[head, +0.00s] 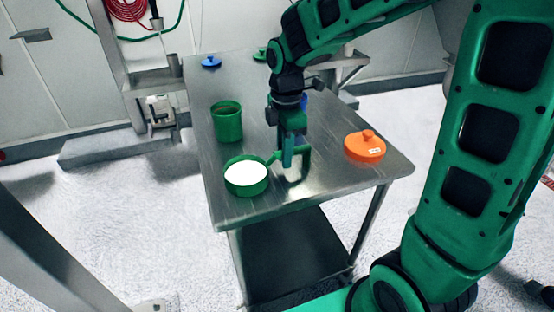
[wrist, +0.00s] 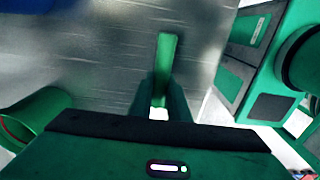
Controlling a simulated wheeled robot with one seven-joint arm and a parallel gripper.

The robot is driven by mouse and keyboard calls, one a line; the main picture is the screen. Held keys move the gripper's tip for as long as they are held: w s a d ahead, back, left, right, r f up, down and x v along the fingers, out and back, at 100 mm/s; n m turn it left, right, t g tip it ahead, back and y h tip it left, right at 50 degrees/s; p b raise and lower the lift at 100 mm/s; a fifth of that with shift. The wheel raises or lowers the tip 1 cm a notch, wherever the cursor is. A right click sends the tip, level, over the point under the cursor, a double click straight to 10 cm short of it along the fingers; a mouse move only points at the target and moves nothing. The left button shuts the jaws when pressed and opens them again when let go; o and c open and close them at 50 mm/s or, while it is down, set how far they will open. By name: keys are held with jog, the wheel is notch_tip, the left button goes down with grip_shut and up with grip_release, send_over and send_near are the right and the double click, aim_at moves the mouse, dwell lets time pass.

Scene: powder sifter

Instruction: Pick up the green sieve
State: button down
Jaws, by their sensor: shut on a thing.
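The green sieve (head: 246,188) is a shallow round pan with a white inside, near the front left of the steel table in the head view. Its green handle reaches right to my gripper (head: 288,160). In the wrist view my gripper (wrist: 162,98) is shut on the green handle (wrist: 166,60), which stands out between the dark fingers. A green curved wall (wrist: 40,115) shows at the lower left there. The frames do not show clearly whether the sieve is clear of the table. My fingers hide part of the handle.
A green cup (head: 228,123) stands behind the sieve on the steel table (head: 330,183). A blue lid (head: 211,62) and a green lid (head: 260,54) are at the back. The table's front edge is close to the sieve.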

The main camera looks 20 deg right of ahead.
jog(key=shift+r, duration=0.45)
jog(key=r, duration=0.2)
jog(key=a+r, duration=0.1)
jog(key=shift+s+r, duration=0.1)
jog(key=shift+r, duration=0.3)
jog(key=s+a+r, duration=0.3)
jog(key=a+r, duration=0.3)
jog(key=a, duration=0.4)
jog(key=shift+s+r, duration=0.15)
jog(key=shift+a, duration=0.1)
dwell(3.4)
